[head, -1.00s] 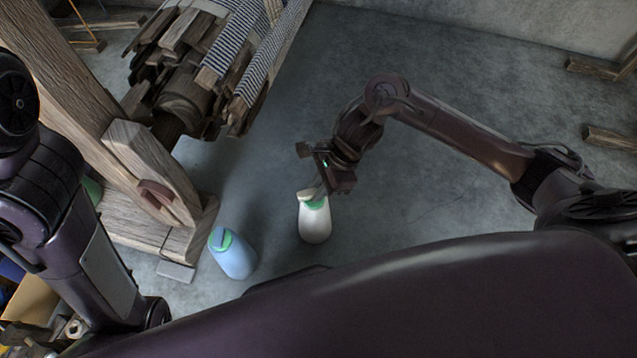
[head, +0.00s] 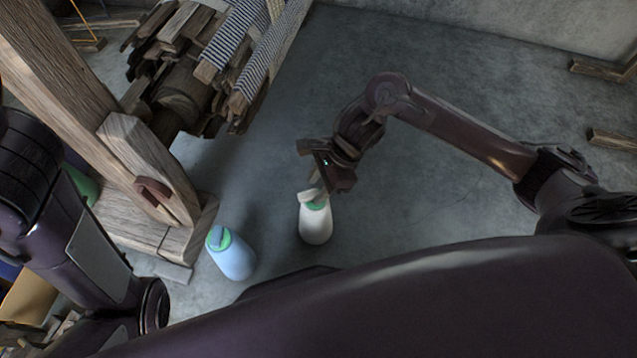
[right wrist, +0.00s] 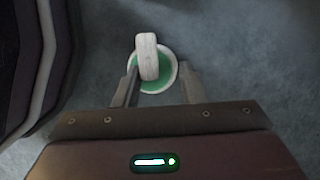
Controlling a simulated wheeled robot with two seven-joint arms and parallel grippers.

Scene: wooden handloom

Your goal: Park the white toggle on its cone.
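The white cone (head: 315,226) with a green top stands on the floor in the middle of the head view. The white toggle (head: 309,196) lies across its top; in the right wrist view the toggle (right wrist: 147,57) is a long rounded piece over the green top (right wrist: 158,83). My right gripper (head: 318,184) is just above the cone. In the right wrist view its fingers (right wrist: 160,88) are apart, with the near end of the toggle close to the left finger; nothing is clamped. My left arm shows at the left, its gripper out of view.
A blue cone (head: 231,256) with a green top stands left of the white one. The wooden loom post and its foot (head: 143,222) are farther left, and the roller with striped cloth (head: 235,45) is behind. The floor right of the white cone is clear.

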